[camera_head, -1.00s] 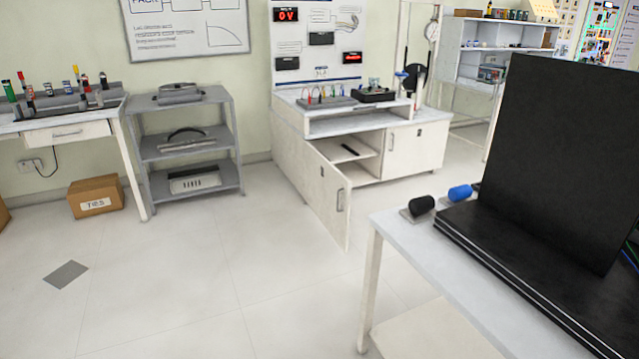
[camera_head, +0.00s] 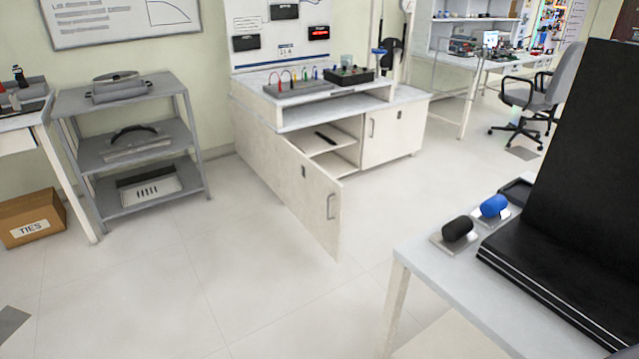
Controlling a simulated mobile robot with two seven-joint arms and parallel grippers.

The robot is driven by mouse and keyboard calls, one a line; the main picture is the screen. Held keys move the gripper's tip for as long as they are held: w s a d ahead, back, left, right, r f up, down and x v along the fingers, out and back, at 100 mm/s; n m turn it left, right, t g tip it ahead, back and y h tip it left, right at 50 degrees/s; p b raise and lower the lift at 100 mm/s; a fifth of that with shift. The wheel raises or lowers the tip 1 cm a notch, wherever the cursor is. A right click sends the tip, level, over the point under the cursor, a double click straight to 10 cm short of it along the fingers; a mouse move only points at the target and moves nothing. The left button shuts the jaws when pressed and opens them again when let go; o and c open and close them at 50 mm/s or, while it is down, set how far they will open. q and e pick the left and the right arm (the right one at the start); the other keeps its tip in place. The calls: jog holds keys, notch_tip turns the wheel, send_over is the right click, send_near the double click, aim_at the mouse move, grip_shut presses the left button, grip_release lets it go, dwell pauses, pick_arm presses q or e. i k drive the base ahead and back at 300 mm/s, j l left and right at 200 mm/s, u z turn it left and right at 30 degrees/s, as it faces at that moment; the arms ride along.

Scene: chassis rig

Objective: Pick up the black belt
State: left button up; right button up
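No thing in the head view is clearly a belt. A thin black strip (camera_head: 325,138) lies on the inner shelf of the white cabinet (camera_head: 384,141), whose left door (camera_head: 303,193) stands open. A black curved band (camera_head: 134,131) arches over a grey item on the middle shelf of the grey rack (camera_head: 190,137). I cannot tell whether either is the black belt. Neither of my grippers is in view.
A white table (camera_head: 425,268) at right front bears a black roll (camera_head: 457,229), a blue roll (camera_head: 494,206) and large black panels (camera_head: 590,180). A box marked TIES (camera_head: 33,218) sits at left. The floor between is clear. An office chair (camera_head: 541,92) stands far right.

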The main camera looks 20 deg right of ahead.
aim_at(321, 134)
jog(key=i+l+z, duration=0.1)
jog(key=i+z, duration=0.25)
jog(key=i, duration=0.25)
jog(key=i+j+z, duration=0.1)
jog(key=i+z, duration=0.3)
jog(key=i, duration=0.2)
jog(key=i+j+z, duration=0.45)
jog(key=i+j, duration=1.4)
jog(key=j, duration=0.1)
